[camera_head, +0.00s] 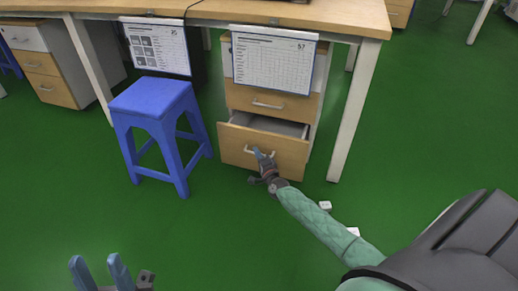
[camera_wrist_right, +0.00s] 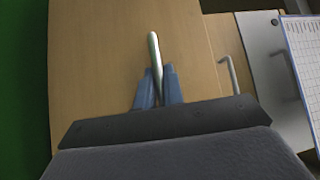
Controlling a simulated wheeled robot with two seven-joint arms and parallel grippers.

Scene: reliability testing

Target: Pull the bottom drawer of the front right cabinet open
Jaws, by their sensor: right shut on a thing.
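The front right cabinet (camera_head: 315,110) stands under the desk, with light wooden drawer fronts. Its bottom drawer (camera_head: 285,155) is pulled partly out, and its grey inside shows. My right gripper (camera_head: 262,154) is at that drawer's metal handle (camera_head: 249,150). In the right wrist view, the blue fingers (camera_wrist_right: 158,88) are shut on the handle (camera_wrist_right: 154,50), one on each side of it. The upper drawer (camera_head: 262,95) is closed. My left gripper (camera_head: 98,272) is low at the left in the head view, its two blue fingers apart and empty, far from the cabinet.
A blue stool (camera_head: 155,100) stands left of the cabinet. A white desk leg (camera_head: 354,110) is close on the right. Small white objects (camera_head: 325,205) lie on the green floor near my right arm. Printed sheets hang from the desk (camera_head: 220,12). The floor before the stool is clear.

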